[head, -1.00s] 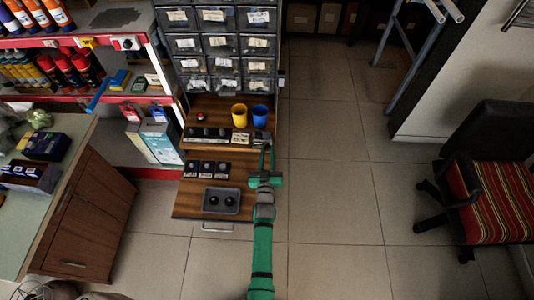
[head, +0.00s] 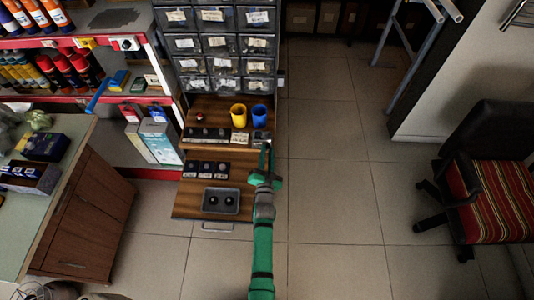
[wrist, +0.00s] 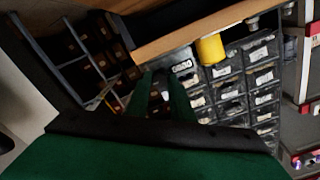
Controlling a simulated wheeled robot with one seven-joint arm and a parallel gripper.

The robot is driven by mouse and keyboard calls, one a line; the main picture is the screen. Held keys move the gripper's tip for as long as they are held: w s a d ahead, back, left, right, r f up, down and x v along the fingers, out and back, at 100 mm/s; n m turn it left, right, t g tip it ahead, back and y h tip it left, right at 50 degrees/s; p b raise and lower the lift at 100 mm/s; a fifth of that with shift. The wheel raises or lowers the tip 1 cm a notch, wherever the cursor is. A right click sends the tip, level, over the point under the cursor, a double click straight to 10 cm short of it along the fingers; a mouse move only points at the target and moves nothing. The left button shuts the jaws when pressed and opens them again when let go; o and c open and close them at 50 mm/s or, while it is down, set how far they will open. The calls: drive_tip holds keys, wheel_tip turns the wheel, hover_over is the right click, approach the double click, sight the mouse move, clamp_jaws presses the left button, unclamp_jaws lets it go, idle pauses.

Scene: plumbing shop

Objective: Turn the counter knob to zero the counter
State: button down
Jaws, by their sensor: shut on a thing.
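The counter (head: 261,135) is a small dark box at the right side of the wooden shelf, in front of the blue cup in the head view. In the wrist view, a small pale display with dark marks (wrist: 182,66) shows just beyond my fingers. My green gripper (head: 265,146) reaches up to the counter's near side. In the wrist view, my gripper (wrist: 160,78) has its two fingers closed around a small dark part, which I take as the counter knob. The knob itself is mostly hidden by the fingers, and its angle and the digits cannot be read.
A yellow cup (head: 238,115) and a blue cup (head: 260,113) stand behind the counter. A row of dark knobs (head: 207,133) and a red button (head: 199,116) lie to the left. A grey tray (head: 221,201) is nearer.

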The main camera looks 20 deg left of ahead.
drive_tip(key=shift+d, duration=0.1)
idle(0.3)
drive_tip(key=c, duration=1.5)
unclamp_jaws()
drive_tip(key=shift+c, duration=0.2)
drive_tip(key=shift+s, duration=0.1)
drive_tip(key=v, duration=1)
drive_tip(key=shift+s, duration=0.3)
